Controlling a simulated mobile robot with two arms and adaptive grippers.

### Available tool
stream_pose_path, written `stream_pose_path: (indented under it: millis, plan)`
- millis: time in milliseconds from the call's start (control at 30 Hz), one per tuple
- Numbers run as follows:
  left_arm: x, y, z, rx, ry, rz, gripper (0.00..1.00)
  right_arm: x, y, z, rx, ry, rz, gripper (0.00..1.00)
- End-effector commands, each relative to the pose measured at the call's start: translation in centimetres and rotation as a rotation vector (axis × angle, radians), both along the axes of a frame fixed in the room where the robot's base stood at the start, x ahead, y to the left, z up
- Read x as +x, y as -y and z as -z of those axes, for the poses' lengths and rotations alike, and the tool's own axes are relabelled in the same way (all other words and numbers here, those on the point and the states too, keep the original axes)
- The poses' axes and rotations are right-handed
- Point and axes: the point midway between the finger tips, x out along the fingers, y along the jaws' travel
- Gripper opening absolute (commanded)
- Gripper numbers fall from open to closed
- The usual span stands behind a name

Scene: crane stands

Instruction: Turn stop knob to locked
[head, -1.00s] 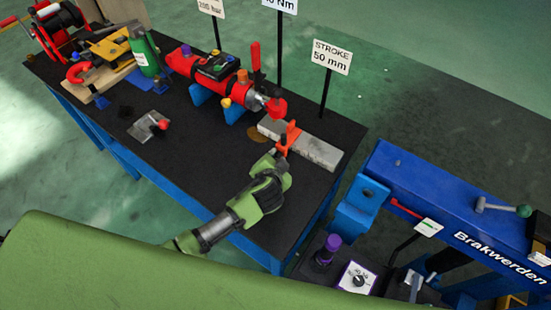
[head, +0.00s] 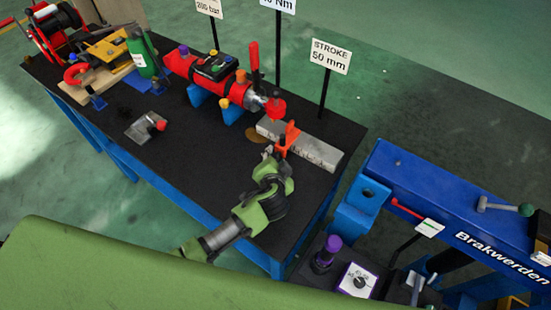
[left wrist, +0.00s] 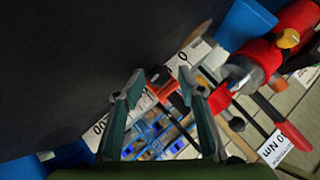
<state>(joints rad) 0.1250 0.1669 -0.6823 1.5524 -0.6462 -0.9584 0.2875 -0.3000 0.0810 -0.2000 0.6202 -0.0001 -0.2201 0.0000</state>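An orange-red stop (head: 289,135) sits across a grey metal rail (head: 318,153) at the right end of the black bench. In the left wrist view the orange stop (left wrist: 177,99) and a small dark knob (left wrist: 160,76) on it appear between and just beyond my fingertips. My left gripper (head: 271,158) is close in front of the stop. In the left wrist view its two fingers (left wrist: 162,86) are spread with a gap between them, holding nothing that I can see. I cannot read the knob's setting. My right gripper is not in view.
A red cylinder (head: 208,75) on blue supports stands behind the rail, with a "STROKE 50 mm" sign (head: 331,56) at the bench's far edge. A small plate with a red-tipped lever (head: 146,126) lies left. A blue press frame (head: 450,215) stands at right. Bare bench (head: 200,150) lies left of my gripper.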

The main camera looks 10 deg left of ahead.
Motion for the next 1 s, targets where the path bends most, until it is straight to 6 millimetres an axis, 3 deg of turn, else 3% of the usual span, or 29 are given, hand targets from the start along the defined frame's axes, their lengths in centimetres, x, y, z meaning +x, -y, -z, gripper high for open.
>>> stream_pose_path:
  millis: [267,700,1000]
  plan:
    - [-0.7,0.1,-0.1,-0.001,-0.006,0.0,0.37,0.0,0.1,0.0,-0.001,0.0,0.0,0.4]
    - [-5.5,1.0,-3.5,-0.001,-0.002,0.0,0.37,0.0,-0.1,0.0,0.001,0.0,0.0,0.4]
    - [-6.6,1.1,-4.4,0.0,-0.001,0.001,0.37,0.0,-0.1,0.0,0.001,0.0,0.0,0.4]
